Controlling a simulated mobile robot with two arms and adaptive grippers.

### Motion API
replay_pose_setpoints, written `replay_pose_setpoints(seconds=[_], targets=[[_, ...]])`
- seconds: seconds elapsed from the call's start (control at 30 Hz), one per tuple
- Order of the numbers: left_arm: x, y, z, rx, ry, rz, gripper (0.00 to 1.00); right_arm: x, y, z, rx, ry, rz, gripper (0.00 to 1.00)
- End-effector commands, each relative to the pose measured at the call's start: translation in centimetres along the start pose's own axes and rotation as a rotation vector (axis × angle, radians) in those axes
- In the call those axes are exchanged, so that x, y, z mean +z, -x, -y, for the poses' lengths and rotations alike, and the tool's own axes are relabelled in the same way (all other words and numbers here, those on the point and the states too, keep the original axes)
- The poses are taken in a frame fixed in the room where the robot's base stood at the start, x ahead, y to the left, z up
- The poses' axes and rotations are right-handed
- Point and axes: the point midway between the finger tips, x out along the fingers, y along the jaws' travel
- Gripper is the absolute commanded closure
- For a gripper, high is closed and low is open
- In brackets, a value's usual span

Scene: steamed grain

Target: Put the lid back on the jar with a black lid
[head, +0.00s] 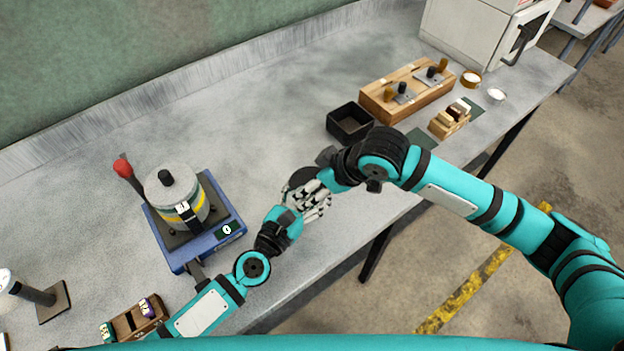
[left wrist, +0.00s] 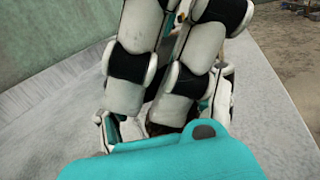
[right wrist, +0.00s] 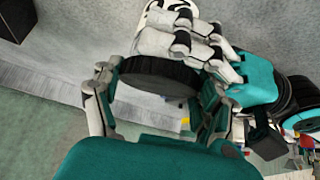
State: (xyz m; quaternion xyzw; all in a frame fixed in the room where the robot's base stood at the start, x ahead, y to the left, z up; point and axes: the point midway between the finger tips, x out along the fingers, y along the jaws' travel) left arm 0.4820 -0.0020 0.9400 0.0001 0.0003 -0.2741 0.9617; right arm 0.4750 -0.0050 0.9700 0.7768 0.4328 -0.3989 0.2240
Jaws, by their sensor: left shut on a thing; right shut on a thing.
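A round black lid (right wrist: 160,78) is between the fingers of my right gripper (right wrist: 155,105), which is shut on it; it also shows as a dark disc in the head view (head: 299,178). My left gripper (head: 314,200) has its white fingers closed right beside the lid, above the table's front part. Its fingers (left wrist: 170,65) fill the left wrist view and hide what they hold, apparently the jar. The jar's body cannot be made out in any view. I cannot tell whether lid and jar touch. My right gripper is largely hidden behind its arm in the head view.
A blue device with a grey cylinder (head: 178,193) and red-knobbed lever stands left. A black open box (head: 350,122), a wooden block with knobs (head: 405,92) and a small wooden rack (head: 450,120) stand right. A small wooden box (head: 138,318) is front left. The table middle is clear.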

Motion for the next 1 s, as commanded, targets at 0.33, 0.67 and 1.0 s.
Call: replay_pose_setpoints(seconds=[0.33, 0.67, 1.0], targets=[[0.23, -0.09, -0.24, 0.006, 0.002, 0.006, 0.94, 0.83, -0.34, 0.11, -0.004, -0.003, 0.021, 0.17], [0.23, -0.12, -0.45, 0.010, -0.001, 0.006, 0.94, 0.60, -0.22, 0.22, -0.006, 0.000, 0.016, 0.17], [0.19, -0.11, -0.57, 0.012, -0.003, 0.005, 0.94, 0.48, -0.14, 0.28, -0.007, 0.000, 0.014, 0.17]])
